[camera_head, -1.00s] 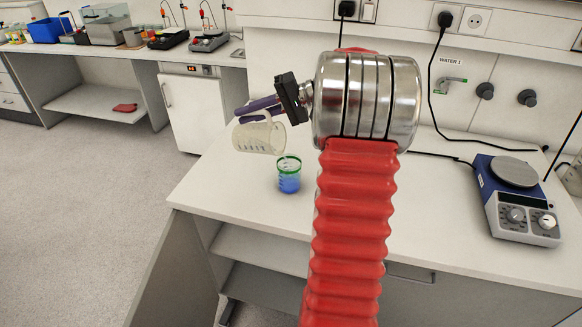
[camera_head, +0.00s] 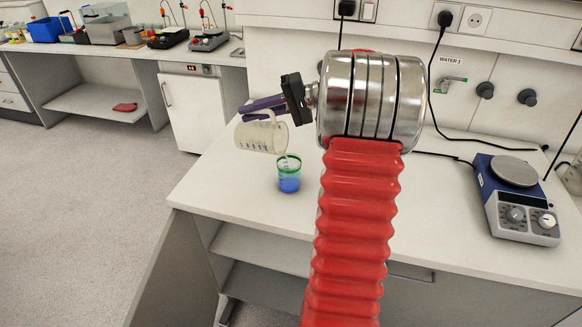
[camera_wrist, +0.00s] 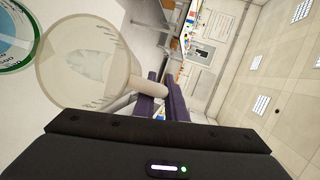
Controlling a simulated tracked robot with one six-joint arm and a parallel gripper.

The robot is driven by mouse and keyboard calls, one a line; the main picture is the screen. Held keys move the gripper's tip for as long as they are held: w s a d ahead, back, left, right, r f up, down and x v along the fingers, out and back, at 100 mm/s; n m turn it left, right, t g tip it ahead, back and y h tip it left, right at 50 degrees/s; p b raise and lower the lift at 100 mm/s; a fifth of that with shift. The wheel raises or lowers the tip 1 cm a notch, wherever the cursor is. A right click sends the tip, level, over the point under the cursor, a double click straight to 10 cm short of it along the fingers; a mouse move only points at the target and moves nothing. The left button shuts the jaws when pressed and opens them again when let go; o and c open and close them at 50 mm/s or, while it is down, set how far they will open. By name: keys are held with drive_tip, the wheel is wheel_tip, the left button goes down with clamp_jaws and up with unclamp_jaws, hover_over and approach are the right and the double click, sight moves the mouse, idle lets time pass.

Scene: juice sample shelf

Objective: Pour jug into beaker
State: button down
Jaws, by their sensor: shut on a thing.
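The pale translucent jug (camera_head: 262,137) is tipped nearly onto its side, its mouth facing right. My gripper (camera_head: 256,108), with purple fingers, is shut on the jug's handle and holds it in the air. The beaker (camera_head: 289,174), clear with a green rim and blue liquid inside, stands upright on the bench just below and right of the jug's mouth. In the wrist view the jug (camera_wrist: 88,62) shows beside the purple fingers (camera_wrist: 163,102), with part of the beaker (camera_wrist: 14,38) at the left edge. Whether liquid is flowing is hard to tell.
The white bench (camera_head: 240,195) is clear around the beaker. A blue and white hotplate (camera_head: 517,200) stands at the right. A water tap (camera_head: 452,79) and black knobs are on the back wall. The bench's left edge is near the jug.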

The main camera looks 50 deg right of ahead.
drive_tip(key=shift+s+d+r+t, duration=0.15)
drive_tip(key=shift+s+r+t, duration=0.15)
drive_tip(key=shift+s+t, duration=0.15)
idle(0.6)
drive_tip(key=shift+w, duration=0.1)
drive_tip(key=w, duration=0.1)
drive_tip(key=w+a+f+g, duration=0.1)
drive_tip(key=w+f+g+h, duration=0.1)
drive_tip(key=w, duration=0.1)
drive_tip(key=shift+a+f+m+g, duration=0.25)
drive_tip(key=shift+a+m, duration=0.05)
drive_tip(key=shift+f, duration=0.15)
drive_tip(key=shift+w, duration=0.1)
drive_tip(key=shift+w+a+f+m+g+h+b, duration=0.45)
drive_tip(key=shift+w+f+g+h, duration=0.35)
drive_tip(key=shift+w+f+g, duration=0.8)
drive_tip(key=shift+w+a+f+m+g+h+b, duration=0.45)
drive_tip(key=shift+w+f+g+h, duration=0.5)
drive_tip(key=shift+f+g, duration=1.1)
drive_tip(key=shift+w+a+f+m+g+h+b, duration=0.55)
drive_tip(key=shift+w+f+g, duration=0.95)
drive_tip(key=shift+f, duration=0.7)
drive_tip(key=shift+w+f+g+h+b, duration=0.3)
drive_tip(key=shift+f+g, duration=0.45)
drive_tip(key=shift+f, duration=0.05)
